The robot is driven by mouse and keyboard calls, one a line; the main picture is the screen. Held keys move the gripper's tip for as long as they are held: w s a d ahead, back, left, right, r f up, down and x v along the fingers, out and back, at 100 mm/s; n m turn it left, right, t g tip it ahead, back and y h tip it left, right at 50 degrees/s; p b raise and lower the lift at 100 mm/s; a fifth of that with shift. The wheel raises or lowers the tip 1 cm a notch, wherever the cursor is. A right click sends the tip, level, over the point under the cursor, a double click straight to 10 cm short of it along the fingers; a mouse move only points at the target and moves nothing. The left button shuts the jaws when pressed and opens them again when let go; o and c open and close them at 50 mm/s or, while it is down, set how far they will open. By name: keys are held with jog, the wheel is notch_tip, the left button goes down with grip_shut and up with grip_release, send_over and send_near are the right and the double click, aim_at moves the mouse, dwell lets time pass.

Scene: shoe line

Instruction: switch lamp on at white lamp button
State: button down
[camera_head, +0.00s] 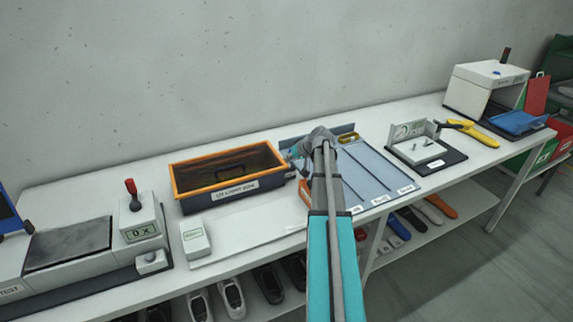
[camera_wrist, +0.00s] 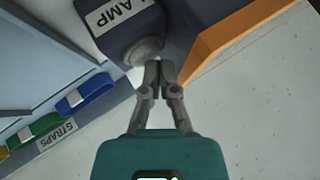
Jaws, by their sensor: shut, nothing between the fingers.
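In the wrist view, a dark box (camera_wrist: 122,38) carries a white label (camera_wrist: 113,14) reading LAMP. A round, pale grey button (camera_wrist: 144,49) sits on the box's near side, beside the label. My gripper (camera_wrist: 159,66) is shut and empty, its two fingertips together right at the button and overlapping its lower right edge. I cannot tell whether they touch it or stop just short. In the head view my arm covers the lamp box and the button.
An orange piece (camera_wrist: 240,38) lies close right of my fingertips. Blue (camera_wrist: 85,95) and green (camera_wrist: 33,130) straps lie left. In the head view an orange-rimmed bin (camera_head: 229,172) stands left of my arm and a grey panel (camera_head: 375,175) lies right.

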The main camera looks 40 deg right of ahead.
jog(key=shift+f, duration=0.35)
jog(key=shift+r, duration=0.2)
jog(key=shift+r+p, duration=0.3)
jog(key=shift+r, duration=0.1)
dwell(0.5)
notch_tip(320, 180, up, 6)
jog(key=p, duration=0.6)
jog(key=shift+a, duration=0.1)
